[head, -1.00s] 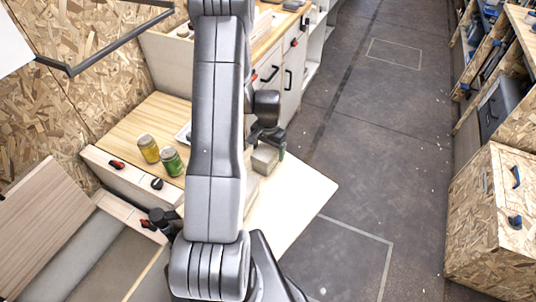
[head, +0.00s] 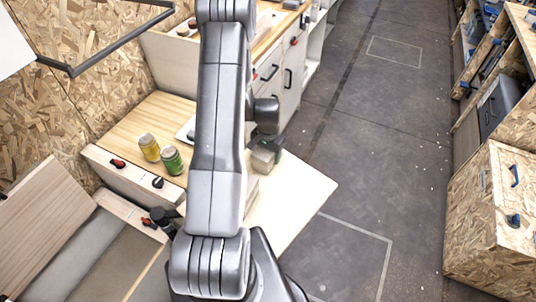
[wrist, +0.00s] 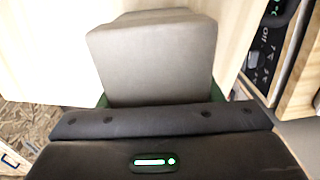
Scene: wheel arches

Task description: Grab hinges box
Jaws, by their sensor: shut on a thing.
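The hinges box is a plain grey-beige block. In the head view the box (head: 262,161) is at the pale board beside the wooden worktop, partly covered by my gripper. In the wrist view the box (wrist: 155,58) fills the upper middle, and no label shows on it. My gripper (head: 267,150) is over the box with its jaws shut on it. In the wrist view my gripper (wrist: 170,101) shows green finger parts at both sides of the box. Whether the box still touches the board cannot be told.
Two jars, one yellow-lidded (head: 149,148) and one green (head: 172,161), stand left of my arm on the worktop. The pale board (head: 305,190) is bare towards its right corner. White drawers (head: 270,85) stand behind. The grey floor (head: 370,130) to the right is clear.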

